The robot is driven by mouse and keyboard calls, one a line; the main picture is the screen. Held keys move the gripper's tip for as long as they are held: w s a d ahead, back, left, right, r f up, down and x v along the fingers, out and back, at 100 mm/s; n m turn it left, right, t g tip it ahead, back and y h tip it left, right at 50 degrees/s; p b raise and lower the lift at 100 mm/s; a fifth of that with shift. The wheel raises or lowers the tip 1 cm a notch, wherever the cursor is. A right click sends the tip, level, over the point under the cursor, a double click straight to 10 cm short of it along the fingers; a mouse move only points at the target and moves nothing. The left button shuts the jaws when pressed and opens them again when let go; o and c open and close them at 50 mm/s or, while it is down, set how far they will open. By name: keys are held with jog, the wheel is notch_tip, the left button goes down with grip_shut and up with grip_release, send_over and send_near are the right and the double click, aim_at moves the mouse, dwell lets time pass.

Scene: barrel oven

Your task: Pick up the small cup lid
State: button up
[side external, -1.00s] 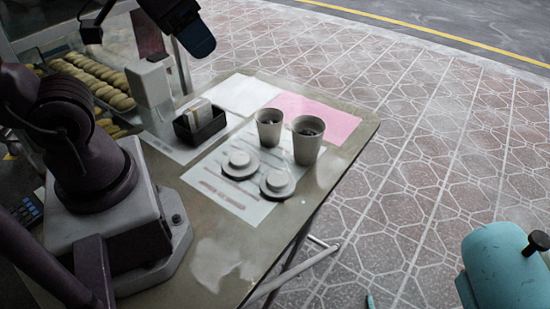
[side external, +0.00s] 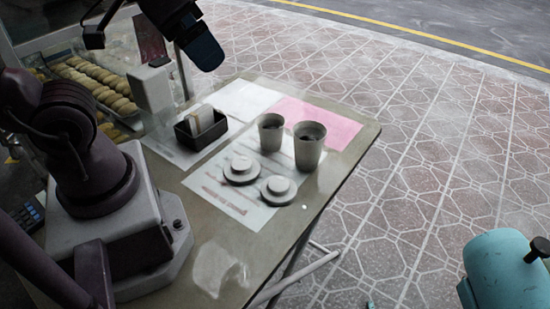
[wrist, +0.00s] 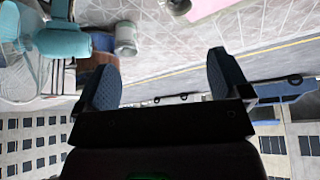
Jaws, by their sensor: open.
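Two pale round lids lie on a printed sheet on the table in the side external view: a left lid (side external: 241,168) and a right lid (side external: 278,189). I cannot tell clearly which is the small one. A smaller cup (side external: 271,133) and a taller cup (side external: 309,147) stand upright just behind them. My gripper (side external: 207,52) is above the table's far left side, well apart from the lids. In the wrist view my gripper (wrist: 165,80) has its two dark fingers wide apart with nothing between them. No lid is recognisable there.
A dark box (side external: 200,128) with packets stands left of the cups. A white sheet (side external: 247,98) and a pink sheet (side external: 320,120) lie behind. Trays of bread (side external: 90,80) are at the far left. The table's front left is mostly clear.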

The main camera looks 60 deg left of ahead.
jog(key=shift+f, duration=0.1)
jog(key=n+g, duration=0.6)
jog(key=n, duration=1.2)
send_over(279, 184)
notch_tip(279, 184, down, 22)
notch_tip(279, 184, down, 8)
jog(key=shift+d+r, duration=0.1)
jog(key=shift+r, duration=0.1)
jog(key=shift+f, duration=2.6)
jog(key=c, duration=0.5)
